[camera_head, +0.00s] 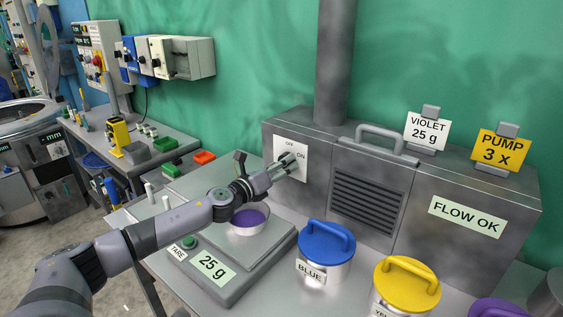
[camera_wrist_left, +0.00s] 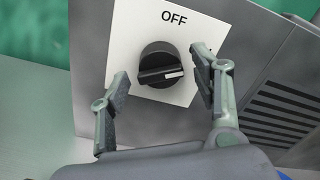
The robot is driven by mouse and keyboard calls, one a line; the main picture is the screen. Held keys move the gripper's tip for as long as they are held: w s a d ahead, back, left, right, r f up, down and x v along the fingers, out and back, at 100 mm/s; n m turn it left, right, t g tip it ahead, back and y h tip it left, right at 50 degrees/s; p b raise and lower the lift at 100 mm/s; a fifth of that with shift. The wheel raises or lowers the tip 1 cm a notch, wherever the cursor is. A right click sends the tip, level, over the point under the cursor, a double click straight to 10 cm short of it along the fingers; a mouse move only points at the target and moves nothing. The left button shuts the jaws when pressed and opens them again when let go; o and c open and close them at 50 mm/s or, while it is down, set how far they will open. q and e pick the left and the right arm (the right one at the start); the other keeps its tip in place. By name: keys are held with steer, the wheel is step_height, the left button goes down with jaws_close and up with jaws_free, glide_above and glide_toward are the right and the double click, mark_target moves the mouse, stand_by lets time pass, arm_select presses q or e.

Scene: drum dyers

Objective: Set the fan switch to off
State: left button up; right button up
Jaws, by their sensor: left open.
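The fan switch (camera_wrist_left: 160,66) is a black rotary knob on a white plate (camera_wrist_left: 128,50), marked OFF at the top. Its white pointer mark points to the right in the left wrist view. In the head view the plate (camera_head: 283,142) is on the front of the grey metal housing, with OFF above and ON to the right. My left gripper (camera_head: 284,168) is open in front of the plate and hides the knob there. In the left wrist view, the fingers of the left gripper (camera_wrist_left: 162,78) are spread on either side of the knob, apart from it. My right gripper is out of view.
Below my left arm are a scale (camera_head: 250,262) and a bowl of violet powder (camera_head: 249,219). Blue (camera_head: 327,240) and yellow (camera_head: 407,280) lidded cans stand to the right. The housing (camera_head: 440,235) has a vent grille (camera_head: 367,203) beside the switch.

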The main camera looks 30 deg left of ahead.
arm_select(q)
steer(key=shift+w+d, duration=0.1)
steer(key=shift+w, duration=0.35)
steer(key=shift+c, duration=0.6)
steer(key=c, duration=1)
